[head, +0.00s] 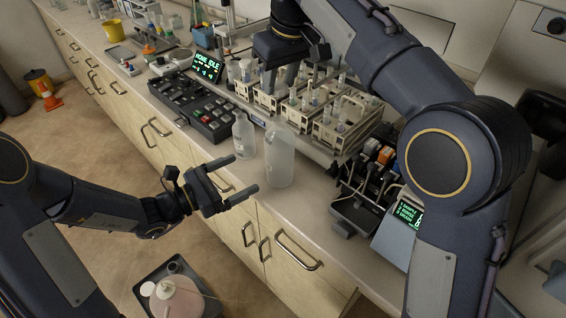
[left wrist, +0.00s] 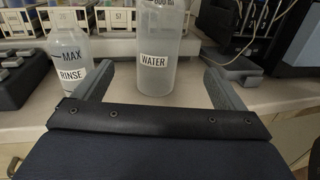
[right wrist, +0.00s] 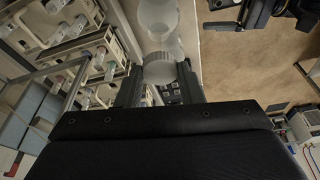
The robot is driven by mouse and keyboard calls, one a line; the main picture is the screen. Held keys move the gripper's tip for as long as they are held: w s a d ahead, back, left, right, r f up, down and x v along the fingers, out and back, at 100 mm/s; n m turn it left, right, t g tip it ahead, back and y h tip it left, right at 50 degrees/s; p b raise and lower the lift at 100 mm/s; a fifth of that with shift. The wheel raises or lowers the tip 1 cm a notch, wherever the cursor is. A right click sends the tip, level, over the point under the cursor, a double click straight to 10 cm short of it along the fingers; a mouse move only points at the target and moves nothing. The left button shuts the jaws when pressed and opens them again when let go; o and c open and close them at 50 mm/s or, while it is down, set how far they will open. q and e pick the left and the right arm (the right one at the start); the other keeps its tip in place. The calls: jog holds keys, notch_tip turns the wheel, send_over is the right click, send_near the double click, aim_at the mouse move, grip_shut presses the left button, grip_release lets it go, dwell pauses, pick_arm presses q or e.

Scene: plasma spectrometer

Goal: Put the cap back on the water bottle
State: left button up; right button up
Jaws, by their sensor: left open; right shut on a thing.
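The water bottle (head: 280,155), tall and translucent, stands upright near the counter's front edge; its WATER label faces the left wrist view (left wrist: 155,62). Its top is cut off there. My left gripper (head: 247,174) is open and empty, just in front of the bottle, which lines up between the fingers but looks beyond their tips. My right gripper (right wrist: 158,82) is shut on a pale round cap (right wrist: 158,68). In the head view the right gripper (head: 279,72) is behind the bottle, over the instrument side; the cap cannot be made out there.
A smaller RINSE bottle (head: 244,135) stands just left of the water bottle. Racks of vials (head: 310,105) stand behind, a keypad panel (head: 195,105) to the left, and a small dark device (head: 355,210) to the right. The counter's front strip is clear right of the bottle.

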pick_arm(q)
jog(key=shift+w+f, duration=0.1)
pick_arm(e)
jog(key=shift+r, duration=0.1)
pick_arm(q)
jog(key=x, duration=1.2)
jog(key=c, duration=1.5)
pick_arm(e)
send_over(281, 128)
jog(key=w, duration=0.1)
jog(key=shift+f, duration=2.55)
jog(key=shift+f, duration=0.85)
jog(key=shift+f, duration=0.55)
